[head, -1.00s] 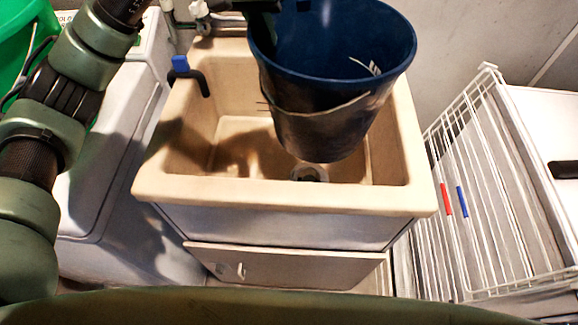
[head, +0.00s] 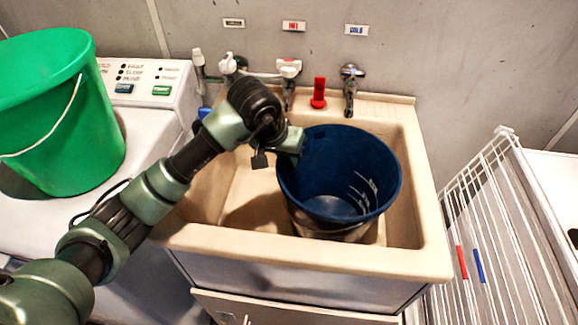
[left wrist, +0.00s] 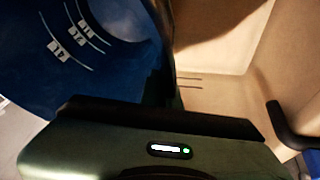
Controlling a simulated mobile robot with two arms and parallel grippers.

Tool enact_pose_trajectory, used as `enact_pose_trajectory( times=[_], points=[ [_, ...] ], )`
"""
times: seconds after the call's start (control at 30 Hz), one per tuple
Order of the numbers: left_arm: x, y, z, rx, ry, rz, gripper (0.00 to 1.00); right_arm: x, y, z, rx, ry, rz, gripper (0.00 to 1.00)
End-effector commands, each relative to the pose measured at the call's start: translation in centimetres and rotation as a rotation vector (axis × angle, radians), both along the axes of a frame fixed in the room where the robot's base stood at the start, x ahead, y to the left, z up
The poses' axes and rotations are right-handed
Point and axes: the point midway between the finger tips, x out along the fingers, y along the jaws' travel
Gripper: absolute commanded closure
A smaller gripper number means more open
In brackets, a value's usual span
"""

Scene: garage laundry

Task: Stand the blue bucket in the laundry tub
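The blue bucket (head: 340,175) is inside the beige laundry tub (head: 405,130), in its right half, roughly upright with its mouth up. Its lower part is below the tub's rim; I cannot tell whether its base rests on the tub floor. My left gripper (head: 298,143) is at the left edge of the bucket's rim, shut on it. In the left wrist view, the bucket's inside with white marks (left wrist: 70,50) is left of the dark finger, and the tub wall (left wrist: 225,50) is to the right. The fingertips are mostly hidden. My right gripper is not in view.
A green bucket (head: 60,115) stands on the white washing machine (head: 150,140) at left. Taps (head: 289,75) and a red object (head: 319,93) are behind the tub. A white wire rack (head: 480,220) stands at right. The tub's left half is free.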

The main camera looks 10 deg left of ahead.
Motion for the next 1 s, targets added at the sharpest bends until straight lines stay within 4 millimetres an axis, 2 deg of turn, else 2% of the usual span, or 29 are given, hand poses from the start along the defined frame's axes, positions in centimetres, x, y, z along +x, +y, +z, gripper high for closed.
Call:
enact_pose_trajectory(
  times=[0.1,0.2,0.63,0.7,0.73,1.0],
  points=[
    [-0.1,-0.1,-1.9,-0.002,0.005,0.001,1.00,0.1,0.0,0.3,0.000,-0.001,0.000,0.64],
    [-0.1,0.0,-2.9,-0.002,0.002,0.000,1.00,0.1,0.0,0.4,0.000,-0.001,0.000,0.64],
    [0.0,0.0,-3.6,0.001,-0.001,0.000,1.00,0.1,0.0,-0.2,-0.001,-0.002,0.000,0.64],
    [0.0,0.0,-3.5,0.002,0.002,-0.001,0.78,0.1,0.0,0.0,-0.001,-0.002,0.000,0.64],
    [0.0,0.0,-3.5,0.002,0.002,-0.001,0.76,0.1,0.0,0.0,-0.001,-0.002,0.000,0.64],
    [0.0,0.0,-3.5,0.002,0.002,-0.001,0.76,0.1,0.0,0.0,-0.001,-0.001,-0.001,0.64]
  ],
)
